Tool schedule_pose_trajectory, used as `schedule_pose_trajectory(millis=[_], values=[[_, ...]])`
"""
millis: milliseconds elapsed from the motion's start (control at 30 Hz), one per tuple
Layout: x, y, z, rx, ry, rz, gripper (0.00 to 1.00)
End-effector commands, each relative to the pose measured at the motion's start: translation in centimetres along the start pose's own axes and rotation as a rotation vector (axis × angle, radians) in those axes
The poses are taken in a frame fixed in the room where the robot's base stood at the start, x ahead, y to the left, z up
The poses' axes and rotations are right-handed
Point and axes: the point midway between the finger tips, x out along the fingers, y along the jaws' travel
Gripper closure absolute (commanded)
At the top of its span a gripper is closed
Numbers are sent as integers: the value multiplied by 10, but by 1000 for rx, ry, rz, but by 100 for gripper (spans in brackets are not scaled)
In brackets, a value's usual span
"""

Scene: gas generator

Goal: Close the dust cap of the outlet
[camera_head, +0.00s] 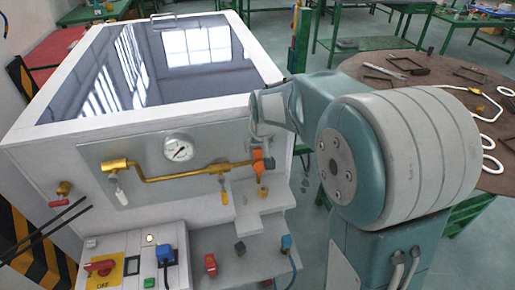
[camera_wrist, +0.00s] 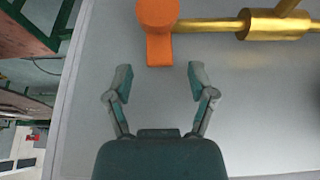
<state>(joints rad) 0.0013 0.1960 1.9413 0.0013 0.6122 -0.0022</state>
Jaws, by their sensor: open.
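The orange dust cap (camera_wrist: 158,22) shows at the top of the wrist view as a round piece with a flat tab (camera_wrist: 159,50) pointing toward my gripper. It sits at the end of the brass pipe (camera_wrist: 210,26). In the head view the orange part (camera_head: 258,154) is at the right end of the brass pipe on the machine's front panel. I cannot tell how the cap sits on the outlet. My gripper (camera_wrist: 159,80) is open and empty, its two fingers apart just short of the tab. My arm covers most of the gripper in the head view.
Below stands a control box with a red switch (camera_head: 101,266) and a blue plug (camera_head: 166,255). A round brown table (camera_head: 450,110) with loose parts is at right.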

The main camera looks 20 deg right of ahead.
Motion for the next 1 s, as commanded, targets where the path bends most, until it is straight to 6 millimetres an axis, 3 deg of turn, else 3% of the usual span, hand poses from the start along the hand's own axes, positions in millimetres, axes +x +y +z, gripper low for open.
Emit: schedule_pose_trajectory(millis=[133,467,600,633,1000], values=[[15,0,0,0,-1,0,29],[19,0,0,0,1,0,29],[19,0,0,0,1,0,91],[19,0,0,0,1,0,100],[21,-1,-4,0,16,0,100]])
